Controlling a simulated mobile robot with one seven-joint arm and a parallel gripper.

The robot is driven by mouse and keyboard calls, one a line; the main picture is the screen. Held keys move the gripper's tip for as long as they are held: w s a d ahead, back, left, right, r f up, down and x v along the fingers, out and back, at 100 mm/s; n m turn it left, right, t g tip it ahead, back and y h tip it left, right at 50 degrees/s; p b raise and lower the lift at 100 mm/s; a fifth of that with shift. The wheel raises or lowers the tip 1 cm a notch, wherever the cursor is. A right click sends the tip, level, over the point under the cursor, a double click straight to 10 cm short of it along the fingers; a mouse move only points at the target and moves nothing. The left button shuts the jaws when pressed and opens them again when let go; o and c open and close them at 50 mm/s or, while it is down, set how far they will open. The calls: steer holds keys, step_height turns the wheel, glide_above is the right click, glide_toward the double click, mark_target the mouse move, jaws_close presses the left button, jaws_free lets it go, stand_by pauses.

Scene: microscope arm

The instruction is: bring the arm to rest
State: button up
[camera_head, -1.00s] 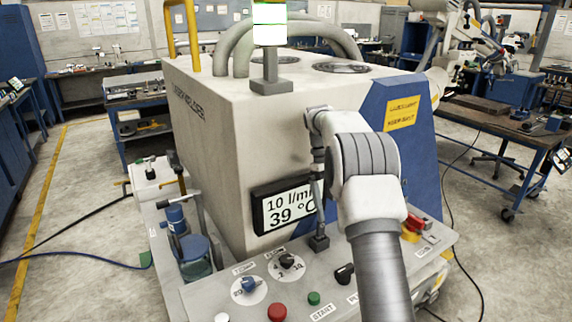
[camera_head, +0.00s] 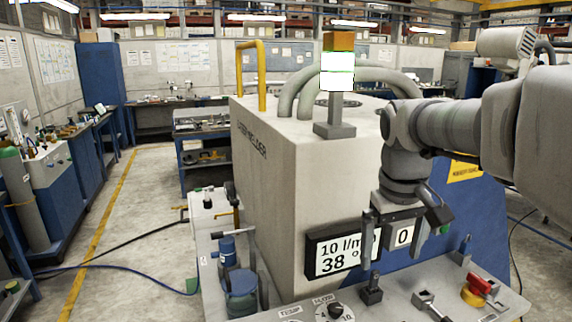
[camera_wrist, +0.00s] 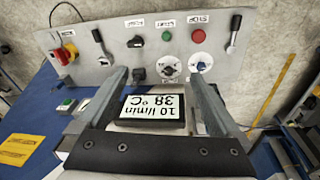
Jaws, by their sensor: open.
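My gripper (camera_head: 395,248) hangs down at the front of the white and blue welder cabinet in the head view. Its forearm comes in from the right edge. In the wrist view my gripper (camera_wrist: 157,75) is open, its two grey fingers apart with nothing held between them. The black-framed display (camera_head: 343,255) reads 10 l/min and 38 °C, and one finger partly covers it in the head view. In the wrist view the display (camera_wrist: 153,106) appears upside down between the fingers. The exact gap between fingers and cabinet cannot be told.
The sloping control panel (camera_wrist: 135,45) carries knobs, buttons, levers and a red-yellow switch (camera_head: 478,290) below my gripper. A signal lamp (camera_head: 337,72), grey hoses and a yellow handle (camera_head: 262,75) rise from the cabinet top. Open floor (camera_head: 150,215) lies to the left.

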steer(key=s+a+f+m+t, duration=0.1)
steer(key=s+a+f+t, duration=0.1)
steer(key=s, duration=0.5)
steer(key=s+a+f+t, duration=0.2)
steer(key=s, duration=0.6)
steer(key=shift+m+y, duration=0.4)
